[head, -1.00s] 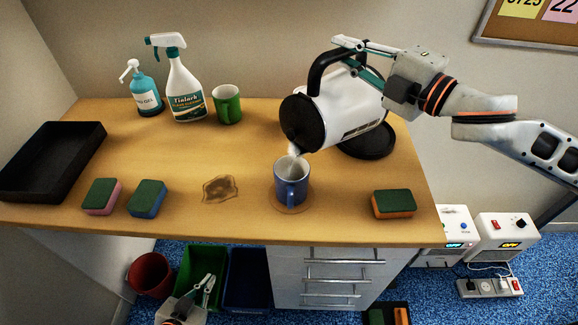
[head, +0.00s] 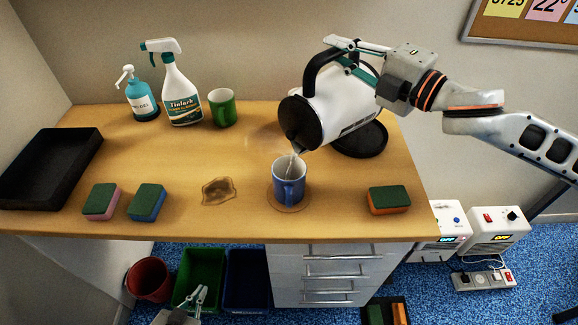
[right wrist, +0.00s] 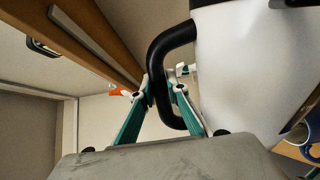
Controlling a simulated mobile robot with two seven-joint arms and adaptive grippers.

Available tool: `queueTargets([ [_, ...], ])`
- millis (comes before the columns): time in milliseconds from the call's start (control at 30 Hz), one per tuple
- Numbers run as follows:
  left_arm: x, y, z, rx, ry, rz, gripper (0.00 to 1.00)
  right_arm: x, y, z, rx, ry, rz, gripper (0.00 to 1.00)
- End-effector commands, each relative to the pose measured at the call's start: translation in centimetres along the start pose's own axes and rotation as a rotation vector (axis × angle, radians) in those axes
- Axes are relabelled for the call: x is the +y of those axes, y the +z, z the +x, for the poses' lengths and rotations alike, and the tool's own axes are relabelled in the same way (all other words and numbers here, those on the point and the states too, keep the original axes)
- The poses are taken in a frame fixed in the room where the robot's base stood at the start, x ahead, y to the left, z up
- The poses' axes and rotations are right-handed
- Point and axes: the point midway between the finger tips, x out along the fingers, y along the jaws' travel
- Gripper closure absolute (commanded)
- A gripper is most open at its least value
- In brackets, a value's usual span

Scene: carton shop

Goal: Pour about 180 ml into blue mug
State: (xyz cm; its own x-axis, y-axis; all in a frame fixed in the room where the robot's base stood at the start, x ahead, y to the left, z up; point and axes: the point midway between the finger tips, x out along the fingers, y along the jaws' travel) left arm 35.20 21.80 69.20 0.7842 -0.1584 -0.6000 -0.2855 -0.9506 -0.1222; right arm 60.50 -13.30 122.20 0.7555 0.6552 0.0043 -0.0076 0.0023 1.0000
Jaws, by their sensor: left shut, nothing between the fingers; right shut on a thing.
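A white kettle (head: 345,107) with a black lid and black handle is tilted, its spout down to the left over the blue mug (head: 290,185). A thin stream runs from the spout into the mug. My left gripper (head: 192,300) is low at the bottom edge, in front of the table, shut and empty.
A brown spill (head: 218,190) lies left of the mug. Sponges (head: 388,199), a black tray (head: 52,165), a green mug (head: 222,107), a spray bottle (head: 181,92) and a gel bottle (head: 142,98) stand around. The round black kettle base (head: 362,140) is behind the kettle.

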Motion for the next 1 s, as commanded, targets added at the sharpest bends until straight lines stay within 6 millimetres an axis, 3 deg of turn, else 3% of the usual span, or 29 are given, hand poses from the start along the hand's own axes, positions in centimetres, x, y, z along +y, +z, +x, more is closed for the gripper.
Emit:
queueTargets([
  [433, -0.14, -0.85, 0.18, 0.015, -0.001, 0.002, 1.00, 0.46, -0.17, 0.02, 0.003, 0.008, 0.001, 1.00],
  [1000, -0.24, -0.42, 0.09, 0.010, 0.001, 0.010, 1.00, 0.35, -0.12, 0.03, 0.002, 0.007, 0.005, 1.00],
])
